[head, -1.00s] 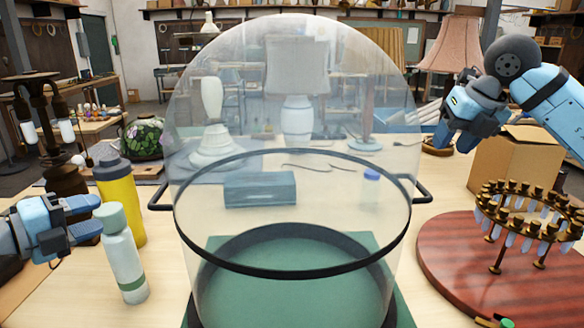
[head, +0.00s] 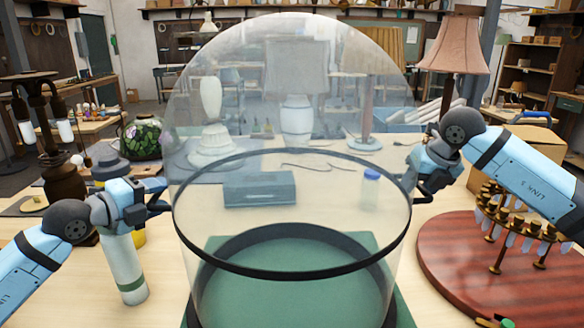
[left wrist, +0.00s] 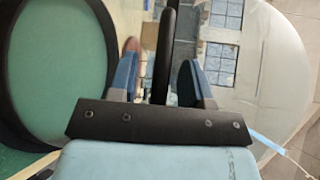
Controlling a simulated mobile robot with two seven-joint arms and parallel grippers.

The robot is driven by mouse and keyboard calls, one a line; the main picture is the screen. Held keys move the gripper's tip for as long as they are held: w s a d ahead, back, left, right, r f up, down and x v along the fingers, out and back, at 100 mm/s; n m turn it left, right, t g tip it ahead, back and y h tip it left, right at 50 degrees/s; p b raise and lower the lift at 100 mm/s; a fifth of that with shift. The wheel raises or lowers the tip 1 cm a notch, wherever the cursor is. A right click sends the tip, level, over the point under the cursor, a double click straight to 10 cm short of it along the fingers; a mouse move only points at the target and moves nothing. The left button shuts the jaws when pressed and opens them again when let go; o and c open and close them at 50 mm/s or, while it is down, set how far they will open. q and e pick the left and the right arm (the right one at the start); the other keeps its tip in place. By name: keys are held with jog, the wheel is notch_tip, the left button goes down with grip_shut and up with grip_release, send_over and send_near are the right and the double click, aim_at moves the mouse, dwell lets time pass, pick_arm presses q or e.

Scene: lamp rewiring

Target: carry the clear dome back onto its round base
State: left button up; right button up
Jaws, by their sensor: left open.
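The large clear dome (head: 290,90) stands upright in the middle of the head view, with a black band around it and a dark handle on each side. Through its wall I see a thick dark ring (head: 290,231) around a green surface, apparently the round base. I cannot tell whether dome and base touch. My left gripper (head: 162,196) is at the dome's left handle. In the left wrist view its open fingers stand on both sides of the black handle (left wrist: 164,55). My right gripper (head: 424,186) is at the right handle; its jaws are too small and overlapped to read.
A white bottle (head: 126,268) and a yellow bottle stand close by my left arm. A round red-brown board (head: 450,262) with a brass ring fixture lies at right under my right arm. A blue-grey box (head: 258,189) is behind the dome.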

pick_arm(q)
grip_shut()
pick_arm(e)
grip_shut()
